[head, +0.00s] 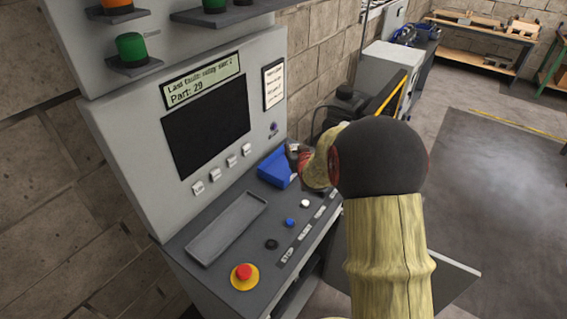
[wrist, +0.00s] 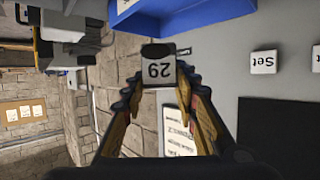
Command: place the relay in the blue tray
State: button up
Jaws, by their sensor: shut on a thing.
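The relay (wrist: 158,72) is a small light block with a dark top end and the number 29 on its face. My gripper (wrist: 159,84) is shut on it, one finger on each side. The blue tray (wrist: 205,18) is at the top of the wrist view, beyond the relay; I cannot tell the gap between them. In the head view the blue tray (head: 270,170) sits at the far end of the console shelf. My arm hides part of the tray's right side and most of my gripper there, and the relay is not clear.
The console display (head: 203,80) reads "Part: 29". An empty grey tray (head: 228,228) lies on the shelf. A red stop button (head: 243,271) and black, blue and white buttons line the shelf's front. The upright console panel stands behind the shelf. Open floor (head: 500,190) lies to the right.

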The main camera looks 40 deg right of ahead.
jog(key=w+f, duration=0.2)
jog(key=f, duration=0.1)
jog(key=w+f+b, duration=0.1)
jog(key=w+f, duration=0.2)
jog(key=shift+w+a+f, duration=0.15)
jog(key=shift+w+f, duration=0.05)
jog(key=shift+w, duration=0.15)
jog(key=shift+f+b, duration=0.45)
jog(key=shift+f, duration=1)
jog(key=shift+f, duration=0.15)
jog(key=o, duration=1.2)
jog(key=shift+c, duration=0.2)
